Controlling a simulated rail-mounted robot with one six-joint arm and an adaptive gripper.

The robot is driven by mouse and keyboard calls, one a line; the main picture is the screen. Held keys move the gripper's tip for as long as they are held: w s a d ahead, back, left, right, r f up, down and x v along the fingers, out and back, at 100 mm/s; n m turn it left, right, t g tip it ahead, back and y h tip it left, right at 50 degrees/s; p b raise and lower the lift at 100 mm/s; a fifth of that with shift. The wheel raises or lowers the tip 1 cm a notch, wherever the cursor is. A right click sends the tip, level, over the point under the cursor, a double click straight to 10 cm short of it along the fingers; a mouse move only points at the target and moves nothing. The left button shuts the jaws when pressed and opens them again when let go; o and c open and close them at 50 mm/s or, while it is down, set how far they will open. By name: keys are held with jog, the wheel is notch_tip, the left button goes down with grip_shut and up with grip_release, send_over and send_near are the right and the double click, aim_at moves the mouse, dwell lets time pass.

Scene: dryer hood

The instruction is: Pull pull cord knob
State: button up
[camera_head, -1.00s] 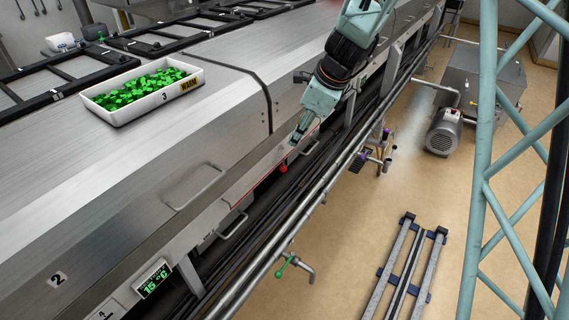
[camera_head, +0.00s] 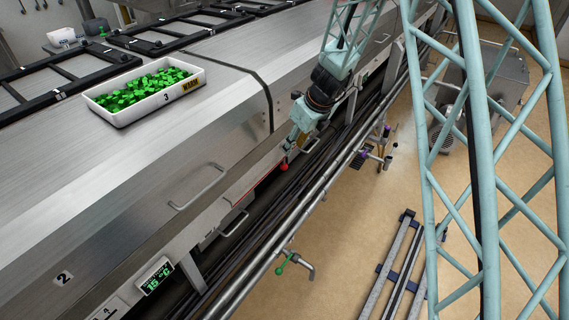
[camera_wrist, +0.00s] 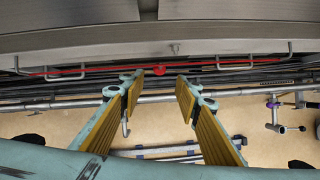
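The pull cord knob is a small red ball (camera_head: 284,167) on a red cord that runs along the side of the steel dryer hood (camera_head: 120,170). In the wrist view the knob (camera_wrist: 159,70) sits near the middle, on the red cord (camera_wrist: 100,69), ahead of and between my fingertips. My gripper (camera_head: 291,148) is just above the knob in the head view. In the wrist view its two yellow-padded fingers (camera_wrist: 160,82) are spread wide with nothing between them. The knob looks apart from both fingers.
A white tray of green pieces (camera_head: 120,118) stands on the hood top. Handles (camera_head: 200,188) stick out from the hood side. Pipes (camera_head: 262,268) and a green-handled valve (camera_head: 287,262) run below the cord. A small display (camera_head: 155,275) is at the lower left.

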aim_at(284, 164)
jog(key=shift+f, duration=0.1)
jog(key=shift+b+x, duration=2.2)
jog(key=shift+x, duration=4.6)
jog(key=shift+c, duration=0.2)
grip_shut()
